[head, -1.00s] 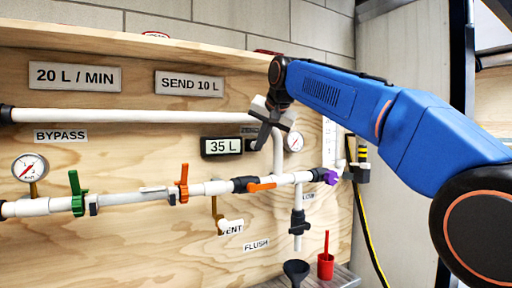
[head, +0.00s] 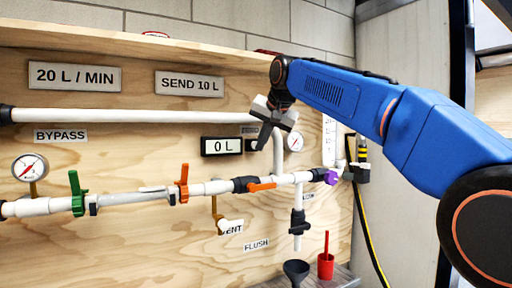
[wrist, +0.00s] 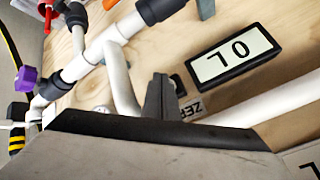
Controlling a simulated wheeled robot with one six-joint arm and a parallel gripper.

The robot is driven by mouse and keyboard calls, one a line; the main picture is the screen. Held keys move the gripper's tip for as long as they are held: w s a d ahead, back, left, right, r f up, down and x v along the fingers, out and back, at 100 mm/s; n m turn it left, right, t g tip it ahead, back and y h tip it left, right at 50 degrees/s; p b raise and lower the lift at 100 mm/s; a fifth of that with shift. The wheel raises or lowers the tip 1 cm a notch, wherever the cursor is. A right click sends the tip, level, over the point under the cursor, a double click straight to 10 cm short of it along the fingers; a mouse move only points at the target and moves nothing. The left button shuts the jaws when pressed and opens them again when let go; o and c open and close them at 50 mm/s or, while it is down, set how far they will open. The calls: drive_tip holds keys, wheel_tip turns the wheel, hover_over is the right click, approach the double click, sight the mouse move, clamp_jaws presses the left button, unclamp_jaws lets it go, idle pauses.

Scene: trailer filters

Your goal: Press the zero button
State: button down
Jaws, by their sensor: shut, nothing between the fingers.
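The display (head: 222,146) on the plywood panel reads 0 L in the head view; it shows upside down in the wrist view (wrist: 235,60). The zero button (head: 250,146) is a small dark piece just right of the display. In the wrist view the button (wrist: 177,84) is partly hidden behind my fingertips, beside a label (wrist: 191,110) of which "ZER" shows. My gripper (head: 262,147) is shut and empty, its tips close to the button on its right side in the head view. I cannot tell whether they touch it. My fingers (wrist: 159,88) also show in the wrist view.
A white pipe (head: 130,116) runs above the display and bends down behind my gripper near a gauge (head: 294,142). A lower pipe (head: 130,198) carries a green valve (head: 77,194) and orange valves (head: 182,183).

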drive_tip(key=shift+s+d, duration=0.2)
drive_tip(key=shift+s, duration=0.15)
drive_tip(key=s+d, duration=0.1)
drive_tip(key=s, duration=0.1)
drive_tip(key=s+d, duration=0.2)
idle(0.6)
idle(0.5)
